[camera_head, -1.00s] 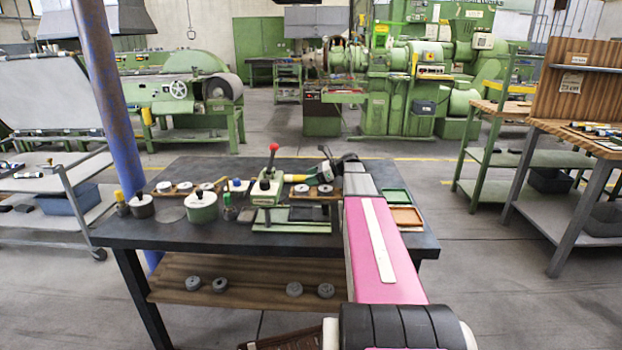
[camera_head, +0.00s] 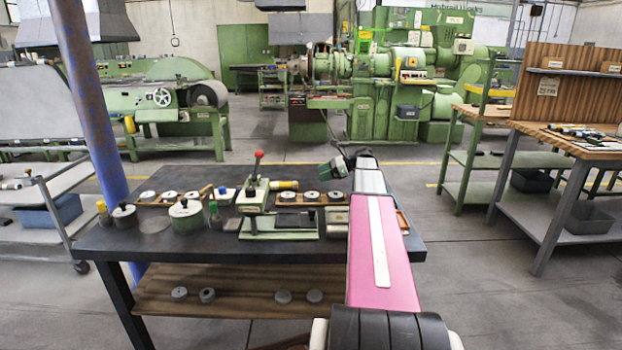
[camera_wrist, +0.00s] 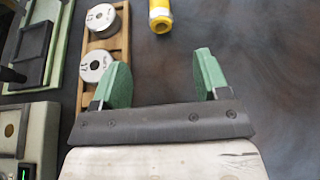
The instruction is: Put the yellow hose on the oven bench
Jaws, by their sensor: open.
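The yellow hose (camera_head: 284,185) lies on the dark workbench (camera_head: 160,242), behind and right of a small green press. In the wrist view the near end of the yellow hose (camera_wrist: 160,15) shows at the top edge; the rest is out of frame. My gripper (camera_head: 329,164) is above the back of this bench, right of the hose. In the wrist view my gripper (camera_wrist: 162,62) has its two green fingers wide apart with nothing between them, and the hose lies beyond the tips. I cannot tell which bench is the oven bench.
A wooden rack with metal rings (camera_wrist: 101,62) lies beside the left finger. A wood-topped bench (camera_head: 560,141) with a back panel stands right. A blue post (camera_head: 88,90) rises at left.

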